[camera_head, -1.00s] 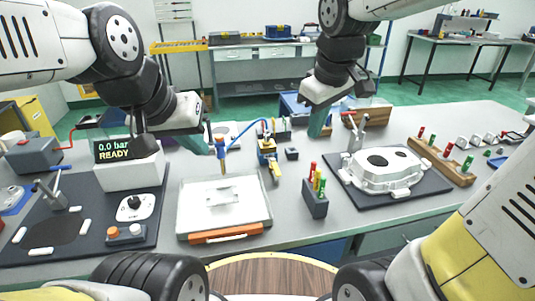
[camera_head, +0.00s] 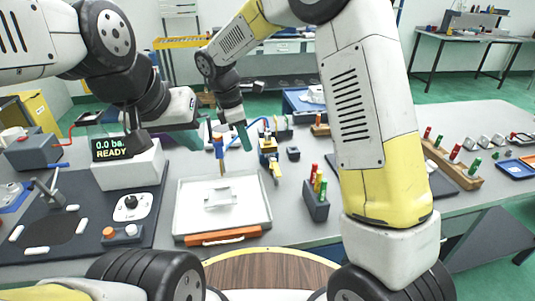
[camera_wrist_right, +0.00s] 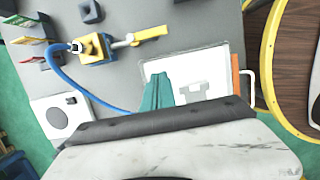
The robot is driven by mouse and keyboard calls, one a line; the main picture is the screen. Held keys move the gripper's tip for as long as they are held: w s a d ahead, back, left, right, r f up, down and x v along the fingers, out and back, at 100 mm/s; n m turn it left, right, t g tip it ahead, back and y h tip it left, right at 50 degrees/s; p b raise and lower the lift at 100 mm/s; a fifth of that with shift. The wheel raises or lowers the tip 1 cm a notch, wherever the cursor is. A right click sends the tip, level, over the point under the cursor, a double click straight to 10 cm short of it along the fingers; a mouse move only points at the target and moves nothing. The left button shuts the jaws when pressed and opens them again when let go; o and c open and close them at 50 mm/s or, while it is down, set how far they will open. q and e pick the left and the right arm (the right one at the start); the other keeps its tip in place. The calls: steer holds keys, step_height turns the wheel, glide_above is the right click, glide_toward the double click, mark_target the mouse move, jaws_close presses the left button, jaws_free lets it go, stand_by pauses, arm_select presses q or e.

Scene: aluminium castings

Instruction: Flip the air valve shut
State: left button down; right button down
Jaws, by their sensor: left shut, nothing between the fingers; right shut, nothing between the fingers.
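The air valve (camera_head: 267,146) has a yellow body with a blue hose and stands behind the tray. Its yellow-tipped lever (camera_head: 276,170) points towards the front of the table. In the right wrist view the valve (camera_wrist_right: 95,48) is at upper left, its lever (camera_wrist_right: 146,36) pointing right. My right gripper (camera_head: 247,140) is shut and empty, just left of the valve and apart from it; its teal fingers (camera_wrist_right: 157,92) show in the wrist view below the lever.
A white tray (camera_head: 182,213) with an orange handle lies in front of the valve. A block of coloured pegs (camera_head: 316,207) stands right of it. A display box (camera_head: 129,178) reading 0.0 bar READY stands at left. My right arm hides the casting's place.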

mark_target(276, 168)
steer(key=x, duration=0.9)
steer(key=shift+s+d+f, duration=0.1)
steer(key=shift+f, duration=0.05)
steer(key=d, duration=0.3)
steer(key=shift+w+f, duration=0.3)
steer(key=shift+w, duration=0.05)
steer(key=shift+w+d, duration=0.1)
steer(key=shift+d, duration=0.4)
